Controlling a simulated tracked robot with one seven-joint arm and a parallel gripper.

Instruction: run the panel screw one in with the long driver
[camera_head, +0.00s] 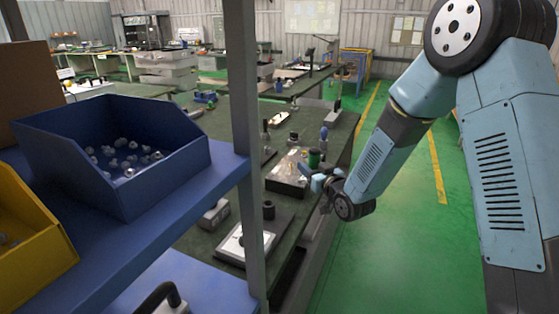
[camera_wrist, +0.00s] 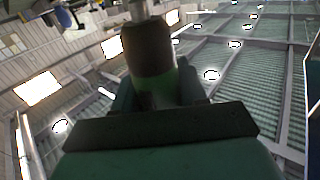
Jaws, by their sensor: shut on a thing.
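My gripper (camera_head: 322,182) is over the right edge of the long green bench, beside a dark tray. In the wrist view, the driver (camera_wrist: 150,55) stands between my fingers (camera_wrist: 155,98). It has a dark handle with a green part low down, and a grey shaft runs out of the top of the picture. My gripper is shut on it. A green and dark upright piece (camera_head: 314,158) shows just above my gripper in the head view; it looks like the same handle. The driver's tip is out of view. I cannot make out the panel screw.
The dark tray (camera_head: 273,186) with small parts lies left of my gripper. A pale plate on a dark base (camera_head: 243,243) is nearer. A grey post (camera_head: 246,130) and blue shelf with a blue bin (camera_head: 165,165) stand at left. Green floor (camera_head: 400,220) is clear right of the bench.

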